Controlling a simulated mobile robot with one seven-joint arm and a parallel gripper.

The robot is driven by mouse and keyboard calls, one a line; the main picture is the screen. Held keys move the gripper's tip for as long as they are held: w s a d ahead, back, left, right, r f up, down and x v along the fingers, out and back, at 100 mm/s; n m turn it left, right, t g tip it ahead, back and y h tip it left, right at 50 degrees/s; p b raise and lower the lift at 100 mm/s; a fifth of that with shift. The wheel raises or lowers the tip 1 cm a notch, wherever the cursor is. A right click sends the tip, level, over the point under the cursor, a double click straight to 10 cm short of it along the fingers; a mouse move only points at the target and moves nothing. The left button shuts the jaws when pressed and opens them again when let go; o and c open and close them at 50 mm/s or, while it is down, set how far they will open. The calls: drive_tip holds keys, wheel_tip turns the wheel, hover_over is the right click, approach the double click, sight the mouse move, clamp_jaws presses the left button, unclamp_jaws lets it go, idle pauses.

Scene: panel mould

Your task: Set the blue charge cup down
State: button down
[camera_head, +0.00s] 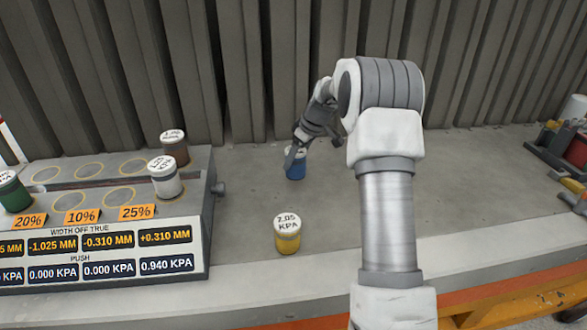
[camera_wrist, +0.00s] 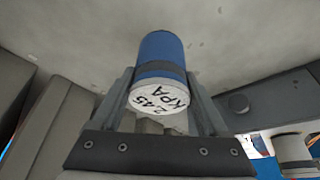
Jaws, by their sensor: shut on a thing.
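The blue charge cup (camera_head: 296,168) is at the middle of the grey bench (camera_head: 250,200), behind the yellow cup. In the wrist view the blue cup (camera_wrist: 161,60) lies between both fingers, its white lid marked 2.45 KPA towards the camera. My gripper (camera_head: 299,153) is shut on it, near its lidded end. In the head view its base is close to the bench top; I cannot tell whether it touches. The gripper partly hides its upper end.
At left, the panel mould (camera_head: 185,225) holds green (camera_head: 14,194), white (camera_head: 166,182) and brown (camera_head: 174,150) cups. A ribbed wall (camera_head: 240,70) closes the back. A red item (camera_head: 577,150) lies far right. Bench between is clear.

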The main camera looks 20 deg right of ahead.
sight(295, 168)
drive_tip(key=shift+w+f, duration=0.3)
drive_tip(key=shift+w, duration=0.25)
drive_tip(key=shift+f+b, duration=0.3)
drive_tip(key=shift+f, duration=1.65)
drive_tip(key=shift+f, duration=0.1)
unclamp_jaws()
